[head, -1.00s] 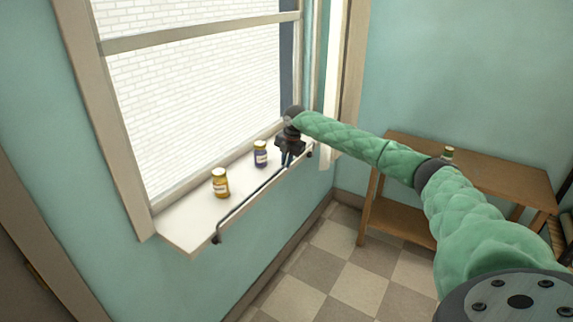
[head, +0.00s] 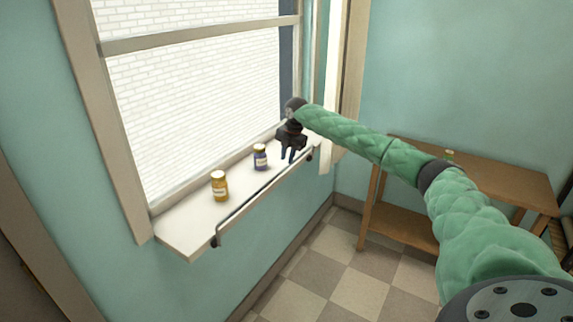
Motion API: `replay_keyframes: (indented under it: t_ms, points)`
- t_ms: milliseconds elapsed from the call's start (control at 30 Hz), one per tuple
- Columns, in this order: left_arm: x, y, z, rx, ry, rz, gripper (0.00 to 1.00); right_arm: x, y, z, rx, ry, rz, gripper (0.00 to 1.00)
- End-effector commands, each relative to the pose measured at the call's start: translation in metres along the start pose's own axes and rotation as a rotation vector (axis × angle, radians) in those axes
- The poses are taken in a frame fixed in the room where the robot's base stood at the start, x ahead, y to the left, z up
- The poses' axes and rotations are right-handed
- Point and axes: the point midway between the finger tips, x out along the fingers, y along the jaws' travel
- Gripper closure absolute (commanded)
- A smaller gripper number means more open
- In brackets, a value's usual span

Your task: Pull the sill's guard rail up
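The guard rail (head: 250,197) is a thin metal bar along the front edge of the white window sill (head: 186,232). It has dark end brackets and stands slightly above the sill's edge. My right gripper (head: 288,157) is at the rail's far right end, pointing down. Its two fingers show apart, just above the sill and beside the bar. Nothing shows between them, and I cannot tell whether they touch the bar. My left gripper is not in view.
A yellow-brown jar (head: 219,188) and a blue jar (head: 260,158) stand on the sill behind the rail. The checkered floor below the sill is clear.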

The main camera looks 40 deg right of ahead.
Motion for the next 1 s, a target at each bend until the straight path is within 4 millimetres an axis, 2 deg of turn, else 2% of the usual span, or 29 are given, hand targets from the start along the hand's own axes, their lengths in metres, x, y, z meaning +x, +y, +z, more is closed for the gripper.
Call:
replay_keyframes:
  t_ms: [200, 400, 1000]
  points:
    - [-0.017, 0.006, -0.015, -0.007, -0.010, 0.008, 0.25, -0.028, -0.001, 0.001, 0.001, -0.001, 0.002, 0.80]
    - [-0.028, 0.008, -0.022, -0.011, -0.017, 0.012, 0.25, -0.043, 0.000, 0.000, 0.001, -0.001, 0.001, 0.80]
    - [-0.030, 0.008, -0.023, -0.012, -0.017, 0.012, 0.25, -0.046, 0.000, 0.000, 0.001, -0.001, 0.001, 0.80]
